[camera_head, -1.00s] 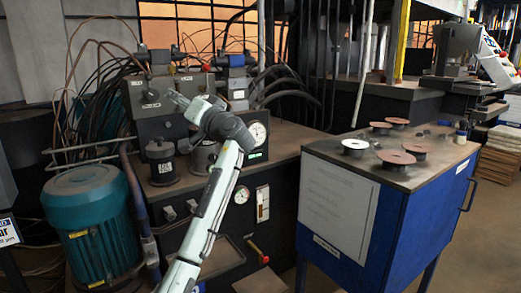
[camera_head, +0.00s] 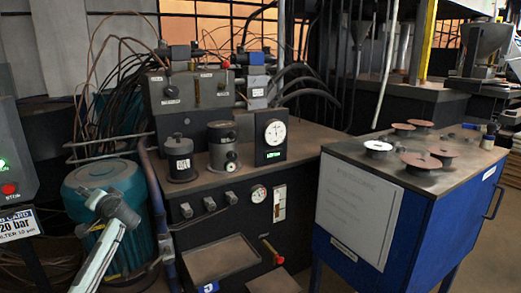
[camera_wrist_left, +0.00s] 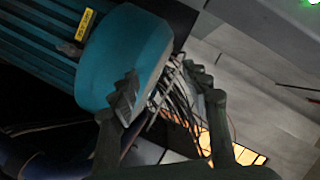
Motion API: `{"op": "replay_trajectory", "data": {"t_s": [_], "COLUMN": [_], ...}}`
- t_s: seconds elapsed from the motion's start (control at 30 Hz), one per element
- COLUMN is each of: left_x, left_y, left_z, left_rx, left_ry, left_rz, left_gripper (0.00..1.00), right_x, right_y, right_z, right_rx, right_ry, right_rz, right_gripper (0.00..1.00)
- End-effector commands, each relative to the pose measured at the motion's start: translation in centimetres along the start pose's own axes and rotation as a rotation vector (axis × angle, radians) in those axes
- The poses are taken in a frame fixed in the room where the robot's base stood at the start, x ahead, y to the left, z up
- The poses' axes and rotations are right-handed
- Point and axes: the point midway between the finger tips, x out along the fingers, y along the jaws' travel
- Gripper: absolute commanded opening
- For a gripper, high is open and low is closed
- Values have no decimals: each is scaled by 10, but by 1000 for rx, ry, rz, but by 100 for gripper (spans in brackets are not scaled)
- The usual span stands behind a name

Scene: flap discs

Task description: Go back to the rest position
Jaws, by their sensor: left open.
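My left gripper (camera_wrist_left: 166,88) is open in the left wrist view, with its two fingers apart and nothing between them. Beyond the fingers is the rounded end of the teal motor (camera_wrist_left: 140,45). In the head view my left arm comes up from the lower left edge, in front of the teal motor (camera_head: 135,225); its fingers are hard to make out there. My right gripper is not in view.
A hydraulic bench (camera_head: 215,185) with gauges and levers stands in the middle. A blue cabinet (camera_head: 400,235) at the right bears several reddish discs (camera_head: 421,160) and a white spool (camera_head: 377,149). A control box with a red button (camera_head: 9,188) is at the left edge.

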Motion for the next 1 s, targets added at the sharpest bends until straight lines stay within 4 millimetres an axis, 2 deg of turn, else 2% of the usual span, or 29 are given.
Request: {"op": "replay_trajectory", "data": {"t_s": [0.03,0.2,0.43,0.47,0.5,0.67,0.77,0.87,1.0], "left_x": [-1,-14,-52,-57,-63,-89,-112,-141,-194], "left_y": [18,80,146,157,169,208,234,260,290], "left_z": [1,0,-14,-5,12,68,111,164,250], "left_rx": [-24,-113,-233,-230,-214,-173,-143,-109,-60], "left_ry": [-7,-22,-20,-30,-46,-94,-133,-183,-268], "left_rz": [76,347,675,697,704,750,786,827,893], "left_gripper": [47,47,47,47,47,47,47,47,47], "right_x": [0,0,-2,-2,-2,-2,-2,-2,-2], "right_y": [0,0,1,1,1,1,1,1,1], "right_z": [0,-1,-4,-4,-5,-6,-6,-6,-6], "right_rx": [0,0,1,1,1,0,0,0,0], "right_ry": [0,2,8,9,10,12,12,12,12], "right_rz": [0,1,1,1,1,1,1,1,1], "right_gripper": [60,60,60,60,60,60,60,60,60]}}
